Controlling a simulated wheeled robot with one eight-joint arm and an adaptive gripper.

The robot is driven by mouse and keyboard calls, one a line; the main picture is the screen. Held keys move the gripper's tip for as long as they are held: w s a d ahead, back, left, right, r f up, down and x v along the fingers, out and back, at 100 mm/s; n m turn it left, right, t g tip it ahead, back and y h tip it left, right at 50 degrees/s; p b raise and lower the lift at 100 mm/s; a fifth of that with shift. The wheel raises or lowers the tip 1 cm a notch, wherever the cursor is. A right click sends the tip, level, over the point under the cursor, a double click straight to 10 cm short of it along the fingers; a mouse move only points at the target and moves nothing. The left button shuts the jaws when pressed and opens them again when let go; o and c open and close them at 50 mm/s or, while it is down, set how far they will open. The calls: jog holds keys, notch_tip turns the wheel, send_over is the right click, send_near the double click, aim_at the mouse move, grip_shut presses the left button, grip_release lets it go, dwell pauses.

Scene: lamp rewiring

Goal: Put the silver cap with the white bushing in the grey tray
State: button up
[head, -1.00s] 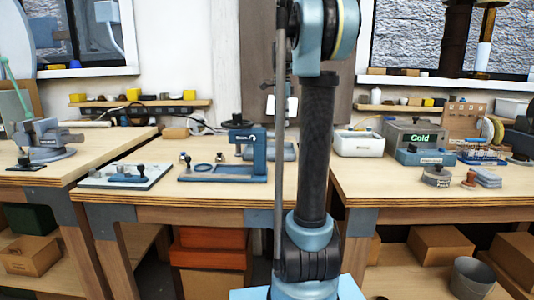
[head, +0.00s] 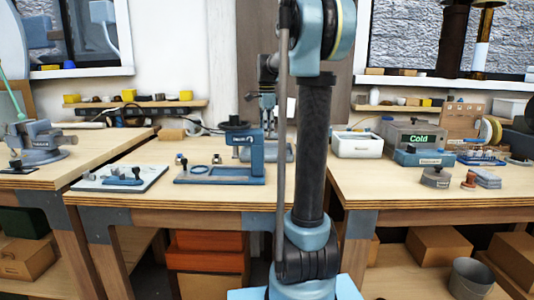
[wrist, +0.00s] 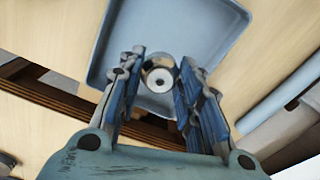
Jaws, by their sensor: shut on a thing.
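My gripper (wrist: 160,88) is shut on the silver cap (wrist: 150,66), seen end-on between the fingers in the wrist view. I cannot tell the exact height of the cap over the tray. In the head view my gripper (head: 267,100) hangs above the back of the middle bench, and the tray (head: 283,153) is partly hidden by my arm and a blue fixture.
The blue fixture (head: 243,160) stands just left of the tray. A white mat (head: 120,178) with small parts lies further left. A white bin (head: 357,144) and a grey box marked Cold (head: 412,135) stand on the right bench.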

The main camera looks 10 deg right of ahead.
jog(key=shift+f, duration=3.9)
jog(key=o, duration=1.2)
jog(key=shift+f, duration=0.1)
jog(key=shift+o, duration=0.2)
notch_tip(320, 180, up, 12)
jog(key=shift+r, duration=0.1)
